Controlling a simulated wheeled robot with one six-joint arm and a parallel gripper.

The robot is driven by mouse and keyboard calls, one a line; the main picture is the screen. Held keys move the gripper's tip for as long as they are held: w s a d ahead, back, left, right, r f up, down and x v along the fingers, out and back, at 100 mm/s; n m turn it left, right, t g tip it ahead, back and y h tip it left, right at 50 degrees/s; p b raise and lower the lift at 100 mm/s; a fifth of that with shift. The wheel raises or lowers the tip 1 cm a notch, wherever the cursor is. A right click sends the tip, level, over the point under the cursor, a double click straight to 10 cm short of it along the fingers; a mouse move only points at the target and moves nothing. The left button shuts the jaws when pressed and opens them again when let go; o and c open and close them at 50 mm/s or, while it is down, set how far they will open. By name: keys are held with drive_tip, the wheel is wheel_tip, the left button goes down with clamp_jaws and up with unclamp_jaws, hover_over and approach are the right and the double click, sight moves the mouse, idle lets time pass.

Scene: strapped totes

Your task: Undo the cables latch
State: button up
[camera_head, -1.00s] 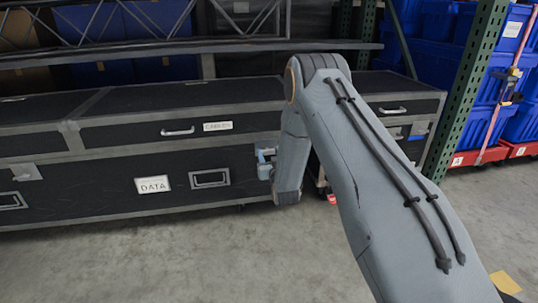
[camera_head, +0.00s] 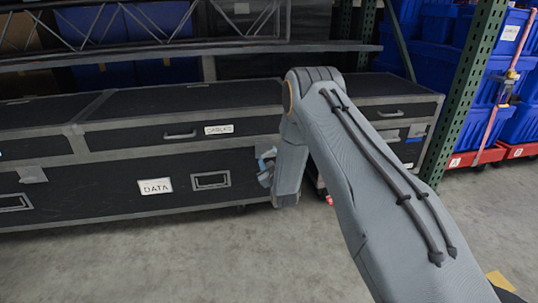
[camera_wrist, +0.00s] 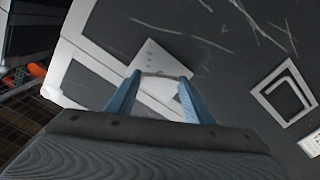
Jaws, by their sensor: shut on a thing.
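The case labelled CABLES (camera_head: 180,133) is black with grey edging and sits on top of the case labelled DATA (camera_head: 110,190). The cables latch near its right end is mostly hidden behind my arm in the head view. In the wrist view, the grey latch plate (camera_wrist: 158,58) lies just beyond my fingertips, with a thin pale bar (camera_wrist: 165,75) across them. My gripper (camera_wrist: 160,78) has blue fingers and is shut on this latch bar. My gripper also shows in the head view (camera_head: 265,160), at the case front.
A similar latch (camera_head: 33,174) shows at the left. A recessed handle (camera_head: 211,180) is on the lower case. A green rack post (camera_head: 465,95) and blue totes (camera_head: 520,125) stand at right.

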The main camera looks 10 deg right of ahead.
drive_tip(key=n+p, duration=0.2)
drive_tip(key=n, duration=0.4)
drive_tip(key=shift+f, duration=0.1)
drive_tip(key=n+p, duration=0.2)
drive_tip(key=n, duration=0.3)
drive_tip(key=shift+f+n, duration=0.1)
drive_tip(key=shift+n, duration=0.3)
drive_tip(key=o, duration=1.1)
drive_tip(key=shift+c, duration=0.2)
drive_tip(key=shift+s, duration=0.1)
drive_tip(key=s+p, duration=0.2)
drive_tip(key=s, duration=0.5)
drive_tip(key=shift+s, duration=0.35)
drive_tip(key=shift+a, duration=0.1)
